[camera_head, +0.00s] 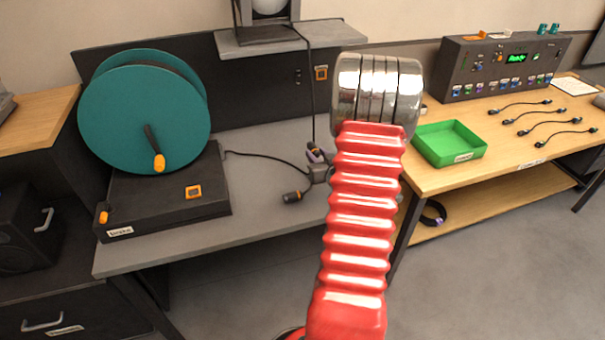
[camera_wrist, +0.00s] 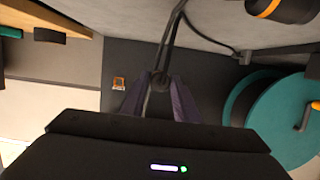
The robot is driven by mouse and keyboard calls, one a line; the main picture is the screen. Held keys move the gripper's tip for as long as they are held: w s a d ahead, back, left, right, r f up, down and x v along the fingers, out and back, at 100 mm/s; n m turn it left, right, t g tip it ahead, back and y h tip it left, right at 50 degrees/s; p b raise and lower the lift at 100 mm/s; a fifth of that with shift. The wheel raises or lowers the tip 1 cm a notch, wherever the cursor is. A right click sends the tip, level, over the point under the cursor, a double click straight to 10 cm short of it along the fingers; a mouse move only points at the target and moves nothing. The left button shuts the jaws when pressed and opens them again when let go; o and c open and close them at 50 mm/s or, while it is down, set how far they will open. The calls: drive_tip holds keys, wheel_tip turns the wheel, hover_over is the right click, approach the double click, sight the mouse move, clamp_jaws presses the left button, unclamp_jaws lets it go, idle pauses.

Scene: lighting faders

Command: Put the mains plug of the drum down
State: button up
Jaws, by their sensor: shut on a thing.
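The teal cable drum (camera_head: 140,112) stands on a dark base (camera_head: 165,205) on the grey bench, left of my gripper. It also shows at the right of the wrist view (camera_wrist: 285,125). My gripper (camera_head: 318,155) is over the bench, partly hidden by my red arm. In the wrist view its purple fingers are shut on a small dark thing, which I take to be the mains plug (camera_wrist: 158,80). A black cable runs from it. The plug is small and dark, and its prongs cannot be made out. A cable (camera_head: 260,155) leaves the drum's base towards my gripper.
A black connector with an orange end (camera_head: 293,196) is on the bench by my gripper. A cable (camera_head: 311,75) hangs from the grey shelf (camera_head: 300,38). An orange-framed socket (camera_head: 321,72) is on the back panel. Bare bench (camera_head: 255,205) lies right of the drum's base.

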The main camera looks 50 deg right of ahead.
drive_tip(key=shift+f, duration=2.9)
drive_tip(key=shift+f, duration=2.1)
drive_tip(key=o, duration=1.2)
drive_tip(key=shift+f, duration=0.1)
drive_tip(key=shift+c, duration=0.2)
drive_tip(key=v, duration=1.2)
